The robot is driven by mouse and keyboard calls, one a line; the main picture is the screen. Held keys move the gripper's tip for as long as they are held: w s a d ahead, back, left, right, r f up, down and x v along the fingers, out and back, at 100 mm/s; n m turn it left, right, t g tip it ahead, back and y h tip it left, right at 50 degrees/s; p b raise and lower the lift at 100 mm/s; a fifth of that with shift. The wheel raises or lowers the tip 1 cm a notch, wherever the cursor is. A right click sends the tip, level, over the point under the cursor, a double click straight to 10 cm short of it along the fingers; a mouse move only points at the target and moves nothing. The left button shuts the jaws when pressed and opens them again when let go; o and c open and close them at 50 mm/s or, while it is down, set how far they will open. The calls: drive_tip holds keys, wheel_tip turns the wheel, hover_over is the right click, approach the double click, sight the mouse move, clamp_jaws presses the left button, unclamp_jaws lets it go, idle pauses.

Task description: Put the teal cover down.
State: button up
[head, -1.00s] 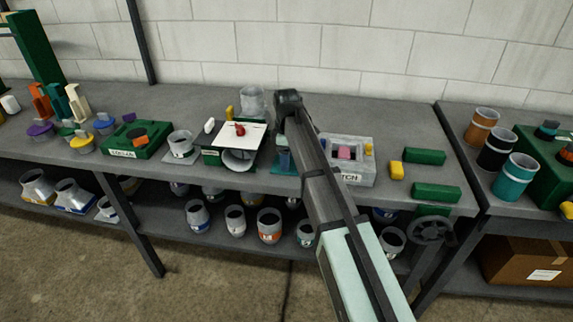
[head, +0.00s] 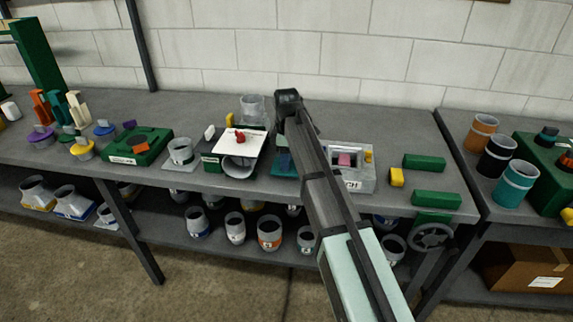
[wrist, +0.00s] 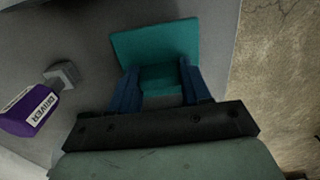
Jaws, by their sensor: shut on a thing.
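The teal cover (wrist: 155,42) is a flat plate with a raised teal grip block in the wrist view. My gripper (wrist: 160,80) has its blue fingers on both sides of that block and is shut on it. In the head view the teal cover (head: 283,165) shows near the bench's front edge, left of my arm and partly hidden by it. I cannot tell whether it touches the bench top.
A white-topped stand (head: 243,143) with a red knob is left of the cover. A grey box (head: 352,180) is on the right, behind my arm. A purple object labelled DRIVER (wrist: 30,108) lies left in the wrist view. Green blocks (head: 424,162) lie farther right.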

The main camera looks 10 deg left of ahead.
wheel_tip(320, 180, up, 7)
drive_tip(key=shift+f, duration=0.2)
drive_tip(key=w+d+r+m, duration=0.2)
drive_tip(key=d+r+m, duration=0.2)
drive_tip(key=d+m, duration=0.55)
drive_tip(key=w+d+r+m, duration=0.2)
drive_tip(key=d+r+m, duration=0.2)
drive_tip(key=d+m, duration=0.6)
drive_tip(key=shift+s+a+f+m, duration=0.15)
drive_tip(key=shift+f+m, duration=1.55)
drive_tip(key=shift+m, duration=1.1)
drive_tip(key=shift+a+f+m, duration=0.2)
drive_tip(key=shift+f+m, duration=1.5)
drive_tip(key=shift+m, duration=1.05)
drive_tip(key=shift+s+a+f+m, duration=0.15)
drive_tip(key=shift+f+m, duration=1.55)
drive_tip(key=shift+m, duration=1.1)
